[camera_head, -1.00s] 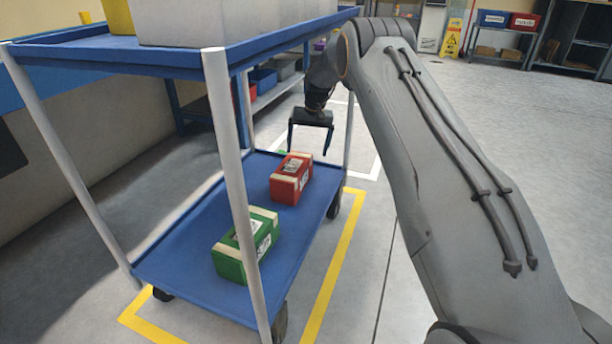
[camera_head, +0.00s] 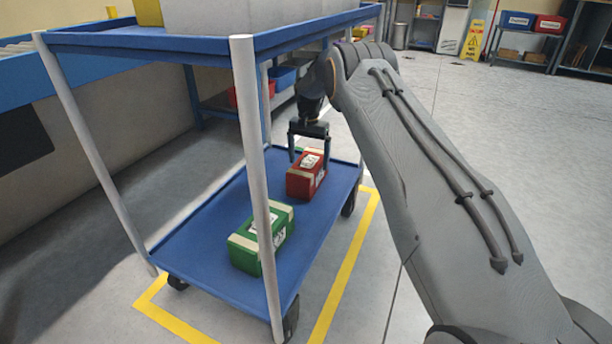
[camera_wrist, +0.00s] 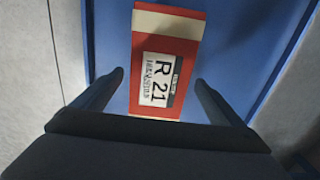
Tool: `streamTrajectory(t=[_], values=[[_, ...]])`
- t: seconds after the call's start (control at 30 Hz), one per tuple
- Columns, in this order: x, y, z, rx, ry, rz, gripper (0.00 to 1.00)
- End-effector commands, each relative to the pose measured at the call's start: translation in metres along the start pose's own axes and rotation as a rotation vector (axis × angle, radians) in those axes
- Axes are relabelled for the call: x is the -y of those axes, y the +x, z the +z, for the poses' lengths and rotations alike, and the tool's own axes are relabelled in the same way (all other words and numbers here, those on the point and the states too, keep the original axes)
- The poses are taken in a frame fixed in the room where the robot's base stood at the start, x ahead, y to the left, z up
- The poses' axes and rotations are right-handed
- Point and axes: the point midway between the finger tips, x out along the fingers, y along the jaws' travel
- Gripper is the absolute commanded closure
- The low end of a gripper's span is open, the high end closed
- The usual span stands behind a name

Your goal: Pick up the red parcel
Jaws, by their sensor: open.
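The red parcel (camera_head: 302,184) lies on the blue lower shelf (camera_head: 208,239) of a trolley, towards its far end. It has pale bands at its ends and a white label. In the wrist view the red parcel (camera_wrist: 147,48) shows its label "R 21" on top, just ahead of and between the fingers. My gripper (camera_head: 309,158) is open and empty, just above and at the far side of the parcel. In the wrist view my gripper (camera_wrist: 158,78) has its fingers spread wider than the parcel. I cannot tell the exact height gap.
A green parcel (camera_head: 258,247) with pale bands lies on the same shelf, nearer the camera. The trolley's white posts (camera_head: 252,150) and blue upper shelf (camera_head: 150,42) with boxes on it enclose the space. Open floor lies to the right.

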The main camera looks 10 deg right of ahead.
Motion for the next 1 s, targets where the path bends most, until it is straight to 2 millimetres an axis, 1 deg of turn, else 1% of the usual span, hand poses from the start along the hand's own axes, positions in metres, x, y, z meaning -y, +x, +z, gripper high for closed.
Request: streamTrajectory(t=[0.03,0.17,0.23,0.5,0.6,0.77,0.8,0.87,1.0], values=[[0.000,0.005,0.000,0.000,-0.001,0.000,0.08],[0.001,0.012,0.000,-0.001,-0.002,-0.002,0.08],[0.001,0.018,0.000,-0.001,-0.002,-0.001,0.08],[-0.001,0.053,0.002,0.000,-0.003,-0.001,0.08],[-0.001,0.057,0.002,-0.001,-0.003,-0.002,0.08],[-0.001,0.056,0.002,-0.001,-0.003,-0.003,0.08],[-0.001,0.056,0.002,-0.001,-0.003,-0.003,0.11],[-0.001,0.056,0.002,-0.001,-0.003,-0.003,0.21],[-0.001,0.056,0.002,-0.001,-0.003,-0.002,0.45]])
